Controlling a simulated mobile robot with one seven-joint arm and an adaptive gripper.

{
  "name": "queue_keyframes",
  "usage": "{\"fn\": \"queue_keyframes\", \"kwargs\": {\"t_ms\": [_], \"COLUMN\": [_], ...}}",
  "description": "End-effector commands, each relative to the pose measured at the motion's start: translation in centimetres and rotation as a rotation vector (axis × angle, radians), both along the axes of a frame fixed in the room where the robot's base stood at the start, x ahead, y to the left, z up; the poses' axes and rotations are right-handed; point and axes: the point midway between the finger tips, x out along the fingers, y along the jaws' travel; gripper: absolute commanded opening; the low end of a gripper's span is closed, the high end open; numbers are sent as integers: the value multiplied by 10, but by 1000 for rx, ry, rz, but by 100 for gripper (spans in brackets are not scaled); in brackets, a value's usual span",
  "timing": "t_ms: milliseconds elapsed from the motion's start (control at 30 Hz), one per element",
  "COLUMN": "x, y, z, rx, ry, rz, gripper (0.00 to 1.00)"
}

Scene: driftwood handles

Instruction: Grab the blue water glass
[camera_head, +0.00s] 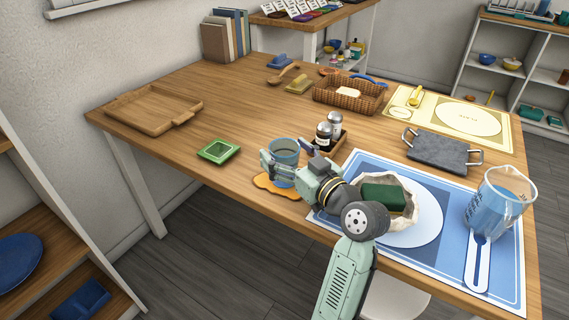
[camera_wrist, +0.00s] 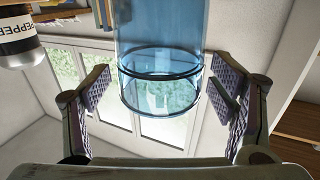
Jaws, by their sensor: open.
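The blue water glass (camera_head: 284,146) stands near the table's front edge in the head view, at an orange coaster (camera_head: 268,184). My gripper (camera_head: 287,162) is at the glass, with a finger on either side of it. In the wrist view the clear blue glass (camera_wrist: 160,50) rises between the two open fingers of my gripper (camera_wrist: 160,94). Gaps show between the glass and both pads, so the fingers are not closed on it. My gripper hides the lower part of the glass in the head view.
A small caddy with pepper and salt shakers (camera_head: 324,136) stands close behind and right of the glass. A green square dish (camera_head: 218,151) lies to the left. A bowl with a green sponge (camera_head: 384,197) and a measuring jug (camera_head: 494,207) are right. The table's left front is clear.

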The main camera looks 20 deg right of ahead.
Motion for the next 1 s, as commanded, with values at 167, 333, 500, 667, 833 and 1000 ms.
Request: {"fn": "queue_keyframes", "kwargs": {"t_ms": [167,333,500,667,833,1000], "x": [8,7,7,7,7,7], "y": [2,2,2,2,2,2], "z": [0,0,0,0,0,0], "rx": [-1,-1,-1,-1,-1,-1], "ry": [0,0,-1,-1,-1,-1], "rz": [0,0,0,0,0,0], "gripper": [78,76,64,54,42,31]}}
